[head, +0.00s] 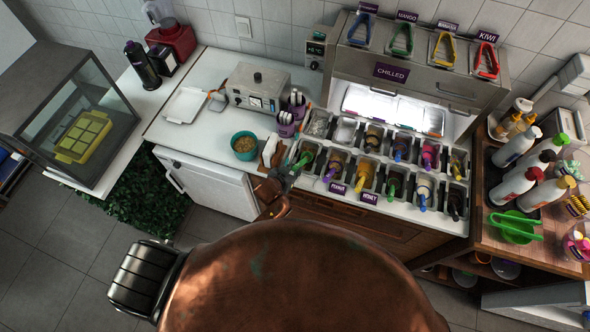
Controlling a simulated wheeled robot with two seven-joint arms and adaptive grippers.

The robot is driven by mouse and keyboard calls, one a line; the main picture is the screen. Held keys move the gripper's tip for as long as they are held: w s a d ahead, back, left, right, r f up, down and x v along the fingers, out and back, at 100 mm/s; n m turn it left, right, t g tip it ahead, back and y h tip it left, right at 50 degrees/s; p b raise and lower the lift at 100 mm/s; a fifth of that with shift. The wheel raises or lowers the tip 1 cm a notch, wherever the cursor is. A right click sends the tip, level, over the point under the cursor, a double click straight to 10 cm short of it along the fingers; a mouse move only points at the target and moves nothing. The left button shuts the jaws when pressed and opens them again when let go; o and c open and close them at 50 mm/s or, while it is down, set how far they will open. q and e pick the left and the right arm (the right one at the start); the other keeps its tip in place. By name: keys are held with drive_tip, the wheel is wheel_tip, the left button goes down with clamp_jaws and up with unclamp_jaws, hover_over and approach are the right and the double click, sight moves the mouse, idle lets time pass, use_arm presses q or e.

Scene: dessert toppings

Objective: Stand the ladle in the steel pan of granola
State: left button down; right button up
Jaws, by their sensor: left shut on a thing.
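My left gripper (287,178) is at the left front corner of the topping counter, shut on a ladle with a green handle (303,160). The handle slants up and right from the gripper, over the leftmost pan of the front row. The ladle's bowl end is hard to make out, and I cannot tell whether it touches the pan. The steel pans sit in two rows in the white counter; I cannot tell which of them holds granola. My right gripper is not in view.
Neighbouring pans hold ladles with coloured handles, such as a yellow one (361,181) and a purple one (329,174). A teal bowl (244,155) of brownish food stands left of the pans. Sauce bottles (516,184) crowd the right. White worktop is free around the white tray (185,104).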

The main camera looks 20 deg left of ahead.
use_arm(q)
drive_tip(key=shift+f, duration=0.45)
idle(0.6)
idle(0.6)
drive_tip(key=c, duration=1.7)
unclamp_jaws()
drive_tip(key=shift+c, duration=0.2)
drive_tip(key=shift+o, duration=0.4)
drive_tip(key=o, duration=0.3)
drive_tip(key=shift+o, duration=0.3)
